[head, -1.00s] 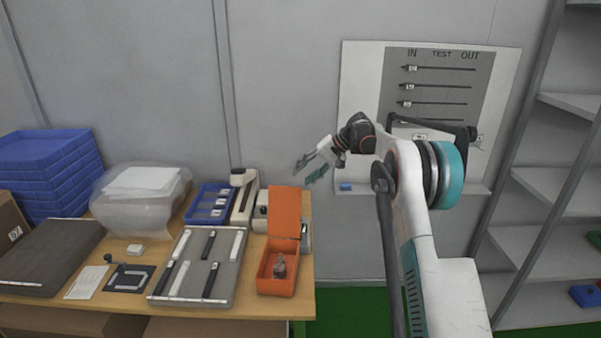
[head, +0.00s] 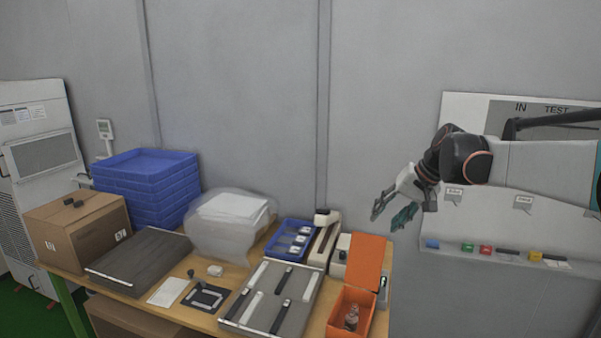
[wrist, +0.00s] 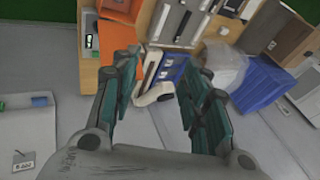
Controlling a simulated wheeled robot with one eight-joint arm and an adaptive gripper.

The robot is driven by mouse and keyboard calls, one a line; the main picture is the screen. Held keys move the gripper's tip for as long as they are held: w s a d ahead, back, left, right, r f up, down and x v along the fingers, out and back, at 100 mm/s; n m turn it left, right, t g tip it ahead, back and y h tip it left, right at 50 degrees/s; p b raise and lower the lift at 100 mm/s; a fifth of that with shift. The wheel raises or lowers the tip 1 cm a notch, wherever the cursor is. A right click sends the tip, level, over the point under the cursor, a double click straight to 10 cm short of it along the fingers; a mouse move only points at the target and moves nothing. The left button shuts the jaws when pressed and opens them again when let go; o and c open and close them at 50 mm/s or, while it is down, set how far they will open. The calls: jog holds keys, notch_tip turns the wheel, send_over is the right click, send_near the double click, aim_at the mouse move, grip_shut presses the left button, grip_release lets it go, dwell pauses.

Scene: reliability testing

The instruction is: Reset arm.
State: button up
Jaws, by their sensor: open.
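My gripper (head: 396,212) is open and empty. In the head view it hangs in the air right of the table, in front of the wall and beside the whiteboard's ledge. My arm reaches in from the right edge. In the wrist view the two teal fingers (wrist: 160,112) stand apart with nothing between them. Beyond them lie the table's white device and blue tray.
The wooden table (head: 207,318) holds an orange open box (head: 369,262), a grey slotted tray (head: 238,326), a small blue tray (head: 276,245), stacked blue crates (head: 145,187) and a cardboard box (head: 75,232). The whiteboard (head: 465,108) has a ledge with coloured items.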

jog(key=s+a+n+t+h, duration=0.1)
jog(key=s+a+h, duration=0.2)
jog(key=s, duration=1.7)
jog(key=s+f+n+t+h+b, duration=0.1)
jog(key=s+f+t, duration=0.1)
jog(key=s+f, duration=0.7)
jog(key=s, duration=0.5)
jog(key=shift+s+d+n+h, duration=0.2)
jog(key=shift+s+n+h, duration=0.1)
jog(key=shift+s+n, duration=0.1)
jog(key=shift+f, duration=0.1)
